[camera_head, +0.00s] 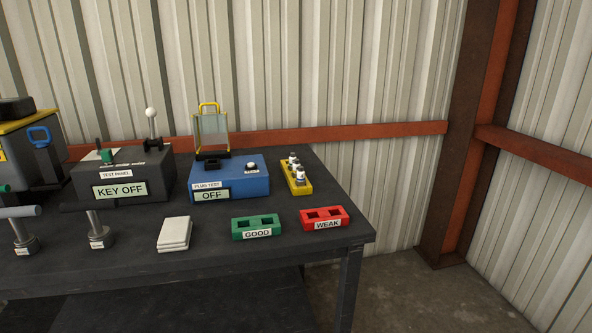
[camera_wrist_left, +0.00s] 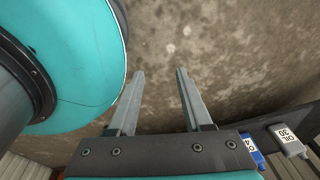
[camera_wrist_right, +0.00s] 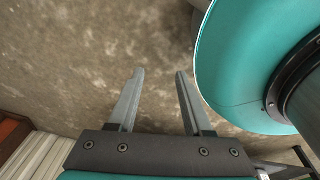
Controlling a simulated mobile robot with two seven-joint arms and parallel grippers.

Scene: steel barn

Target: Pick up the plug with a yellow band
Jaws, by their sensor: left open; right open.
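Several small white plugs with dark parts (camera_head: 299,174) stand in a row in a yellow holder (camera_head: 297,188) at the right rear of the dark table. They are too small to tell which one has a yellow band. My left gripper (camera_wrist_left: 160,72) is open and empty, over bare floor in the left wrist view. My right gripper (camera_wrist_right: 160,74) is open and empty, also over bare floor in the right wrist view. Neither gripper shows in the head view, and both are away from the plugs.
A blue plug test box (camera_head: 258,182) reading OFF, with a yellow-framed clear guard (camera_head: 212,125), stands left of the holder. Green GOOD (camera_head: 240,222) and red WEAK (camera_head: 312,213) trays lie in front.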

